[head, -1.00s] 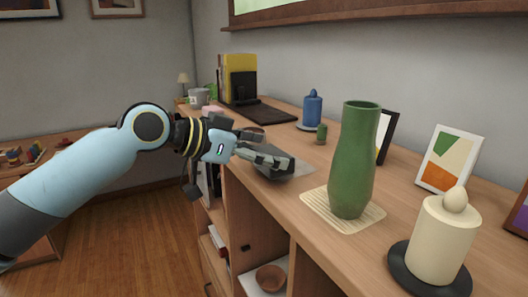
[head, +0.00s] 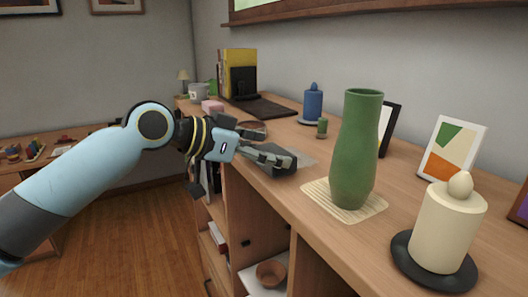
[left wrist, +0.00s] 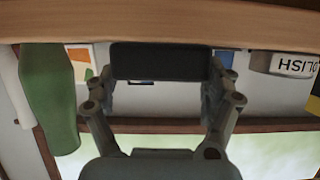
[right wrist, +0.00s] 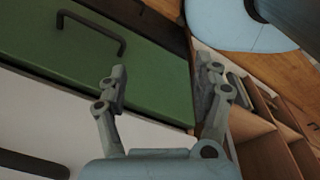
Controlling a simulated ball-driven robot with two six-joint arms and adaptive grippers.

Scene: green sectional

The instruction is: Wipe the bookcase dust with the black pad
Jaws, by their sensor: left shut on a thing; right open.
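The bookcase (head: 405,215) has a long wooden top. My left gripper (head: 272,157) reaches over its front edge, shut on the black pad (head: 275,170), which is low at the top surface. I cannot tell whether the pad touches the wood. A faint grey dust patch (head: 304,156) shows beside the pad, partly hidden by the pad and gripper. In the left wrist view the pad (left wrist: 160,62) is between the fingers. My right gripper (right wrist: 164,78) is open and empty in the right wrist view, in front of a green panel; the head view does not show it.
A green vase (head: 356,150) on a woven mat (head: 318,196) stands right of the pad. A cream candle (head: 445,230), a small green object (head: 322,128) and a blue candle (head: 313,103) also stand on top.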

